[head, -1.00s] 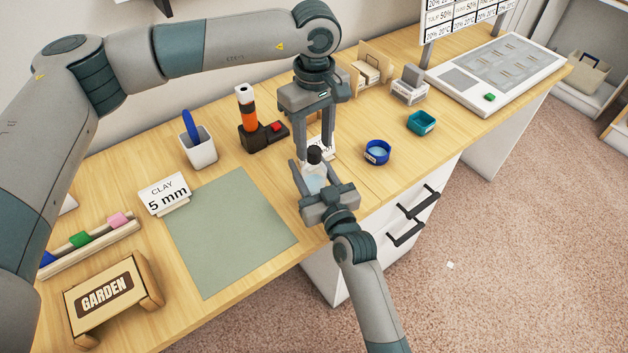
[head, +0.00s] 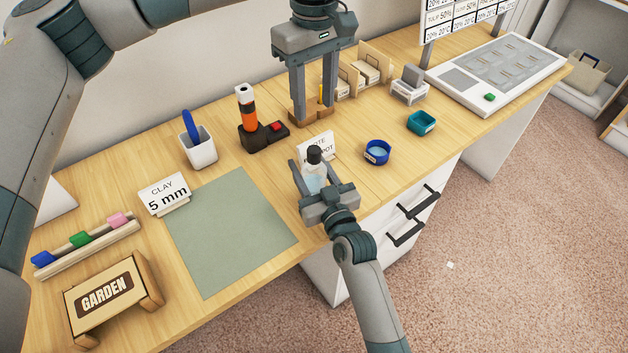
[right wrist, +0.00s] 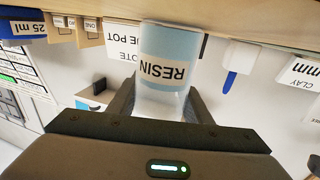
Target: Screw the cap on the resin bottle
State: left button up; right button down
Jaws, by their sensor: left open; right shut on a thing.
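The resin bottle (head: 314,181) is pale and clear, with a black cap (head: 314,154) sitting on its top. It stands near the table's front edge. In the right wrist view the bottle (right wrist: 170,60) appears upside down with its RESIN label; its cap is not visible there. My right gripper (head: 313,170) is shut on the bottle's body, one finger on each side. My left gripper (head: 313,116) is open and empty, pointing down above and behind the bottle, apart from the cap.
A white sign (head: 318,144) stands just behind the bottle. A blue round dish (head: 377,152) and a teal tray (head: 421,122) lie to the right. A black stand with an orange tube (head: 247,118) is left of my left gripper. The green mat (head: 228,232) is bare.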

jog(key=c, duration=0.8)
grip_release()
jog(key=shift+c, duration=0.2)
jog(key=shift+s+d, duration=0.1)
jog(key=shift+s, duration=0.05)
jog(key=b+v, duration=0.3)
jog(key=v, duration=1.4)
